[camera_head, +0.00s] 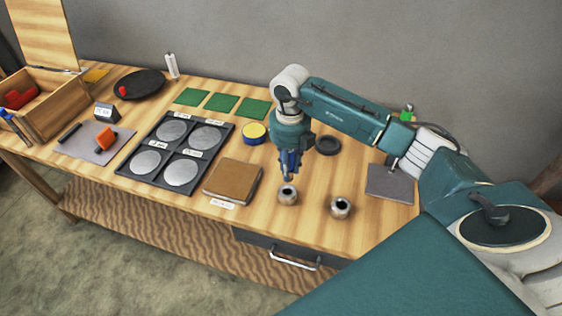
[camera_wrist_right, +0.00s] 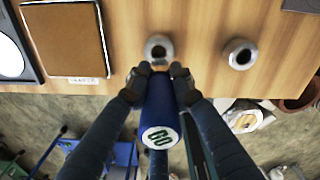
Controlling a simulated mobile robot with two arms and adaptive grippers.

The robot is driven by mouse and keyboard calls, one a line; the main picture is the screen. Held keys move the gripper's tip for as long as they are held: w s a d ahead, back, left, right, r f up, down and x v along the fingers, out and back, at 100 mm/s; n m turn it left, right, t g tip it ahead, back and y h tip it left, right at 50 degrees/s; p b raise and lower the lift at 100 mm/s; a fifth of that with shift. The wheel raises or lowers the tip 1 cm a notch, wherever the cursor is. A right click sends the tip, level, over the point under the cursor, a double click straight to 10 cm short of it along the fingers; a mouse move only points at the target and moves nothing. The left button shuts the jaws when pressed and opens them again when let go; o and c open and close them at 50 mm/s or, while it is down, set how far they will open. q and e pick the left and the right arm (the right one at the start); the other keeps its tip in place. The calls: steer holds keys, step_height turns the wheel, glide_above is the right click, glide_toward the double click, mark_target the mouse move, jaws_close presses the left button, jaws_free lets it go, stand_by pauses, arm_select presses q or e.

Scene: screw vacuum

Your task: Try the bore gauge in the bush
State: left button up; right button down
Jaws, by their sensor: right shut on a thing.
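My right gripper (camera_head: 289,170) points down over the front of the bench and is shut on the blue handle of the bore gauge (camera_wrist_right: 160,102). The handle's end cap with a green mark faces the wrist camera. Two short metal bushes with dark bores stand on the bench: the left bush (camera_head: 287,196) is right below the gripper, and the right bush (camera_head: 340,207) stands apart from it. In the wrist view the left bush (camera_wrist_right: 158,48) shows just beyond the fingertips. The gauge's lower end is hidden, so I cannot tell whether it enters the bore. My left gripper is out of view.
A brown block (camera_head: 233,180) lies left of the bushes. A black tray (camera_head: 130,166) with round silver plates is further left. A dark ring (camera_head: 327,145), a yellow-topped tin (camera_head: 254,131) and a grey plate (camera_head: 390,184) lie around the arm. The bench's front edge is close to the bushes.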

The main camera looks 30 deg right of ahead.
steer(key=shift+w+f, duration=0.1)
steer(key=shift+w+d+f, duration=0.1)
steer(key=shift+w+f, duration=0.05)
steer(key=shift+w, duration=0.05)
steer(key=shift+s+f, duration=0.1)
steer(key=shift+s, duration=0.05)
steer(key=shift+f+b, duration=0.45)
steer(key=shift+b, duration=0.2)
step_height(320, 180, down, 2)
steer(key=shift+f+b, duration=0.1)
steer(key=shift+b, duration=0.65)
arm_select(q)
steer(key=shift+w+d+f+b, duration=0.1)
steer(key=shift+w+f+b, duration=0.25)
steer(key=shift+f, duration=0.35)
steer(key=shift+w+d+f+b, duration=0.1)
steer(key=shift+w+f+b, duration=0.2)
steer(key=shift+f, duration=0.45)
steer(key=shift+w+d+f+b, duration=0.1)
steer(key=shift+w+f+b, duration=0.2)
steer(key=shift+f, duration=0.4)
arm_select(e)
steer(key=shift+f, duration=1.1)
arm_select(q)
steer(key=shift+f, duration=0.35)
arm_select(e)
steer(key=shift+f, duration=0.4)
steer(key=shift+r, duration=0.1)
